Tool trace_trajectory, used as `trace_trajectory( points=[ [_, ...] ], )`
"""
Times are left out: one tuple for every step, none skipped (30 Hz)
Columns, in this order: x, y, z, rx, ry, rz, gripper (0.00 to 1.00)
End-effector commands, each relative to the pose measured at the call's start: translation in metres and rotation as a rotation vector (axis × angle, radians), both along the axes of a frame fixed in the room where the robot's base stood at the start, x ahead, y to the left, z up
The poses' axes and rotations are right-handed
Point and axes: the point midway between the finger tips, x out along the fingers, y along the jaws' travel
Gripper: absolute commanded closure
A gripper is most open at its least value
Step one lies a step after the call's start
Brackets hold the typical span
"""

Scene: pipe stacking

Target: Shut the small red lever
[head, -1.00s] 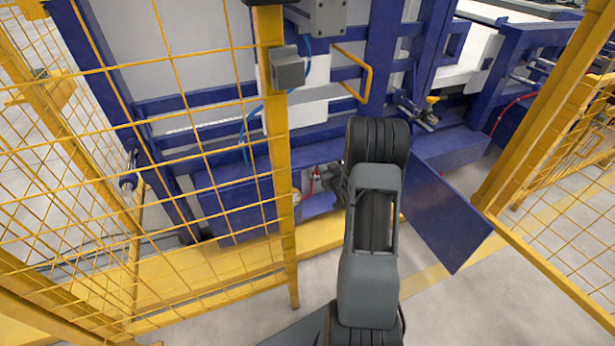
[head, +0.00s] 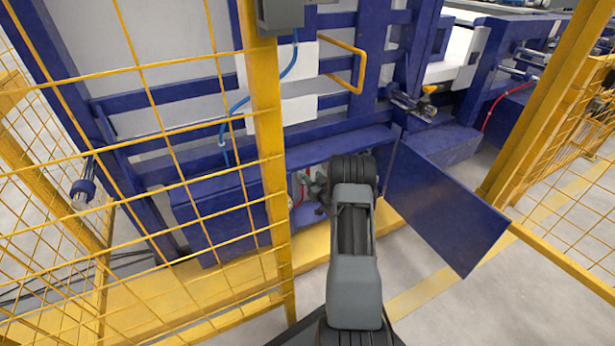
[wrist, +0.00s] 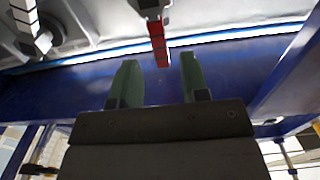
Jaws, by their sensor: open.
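The small red lever (wrist: 158,42) shows at the top middle of the wrist view, hanging from a metal fitting (wrist: 150,7). My gripper (wrist: 158,70) is open, with its two green fingers apart. The lever's lower end lies in line with the gap between the fingertips in the picture. I cannot tell whether it is between them in depth. Nothing is held. In the head view my arm reaches into the open blue cabinet (head: 215,215), and the lever cannot be made out clearly there.
The blue door (head: 445,210) stands open to the right of my arm. A yellow fence post (head: 270,170) and mesh stand close on the left. The wrist view shows a blue panel (wrist: 80,95) behind the fingers and another metal fitting (wrist: 32,25) at upper left.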

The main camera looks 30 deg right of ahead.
Motion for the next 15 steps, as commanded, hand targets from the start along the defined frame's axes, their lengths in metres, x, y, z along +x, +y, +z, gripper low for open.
trace_trajectory(
  points=[
    [0.009, 0.000, -0.003, -0.001, -0.002, 0.002, 0.58],
    [0.013, -0.001, -0.003, -0.001, -0.002, 0.002, 0.58],
    [0.019, -0.001, -0.002, -0.001, -0.002, 0.002, 0.58],
    [0.023, -0.002, -0.002, -0.001, -0.002, 0.002, 0.58],
    [0.026, -0.002, -0.003, -0.001, -0.001, 0.002, 0.58],
    [0.030, -0.003, -0.002, 0.000, -0.001, 0.002, 0.58],
    [0.033, -0.003, -0.002, 0.000, -0.001, 0.001, 0.58],
    [0.035, -0.004, -0.002, 0.001, 0.000, 0.001, 0.58],
    [0.038, -0.004, -0.002, 0.001, 0.000, 0.001, 0.58],
    [0.040, -0.004, -0.002, 0.000, 0.000, 0.002, 0.58],
    [0.042, -0.004, -0.001, 0.000, 0.000, 0.002, 0.58],
    [0.043, -0.004, -0.001, 0.000, 0.000, 0.002, 0.58],
    [0.044, -0.004, -0.001, 0.001, 0.001, 0.002, 0.58],
    [0.045, -0.004, -0.001, 0.001, 0.001, 0.001, 0.58],
    [0.046, -0.005, -0.001, 0.001, 0.002, 0.001, 0.58]
  ],
)
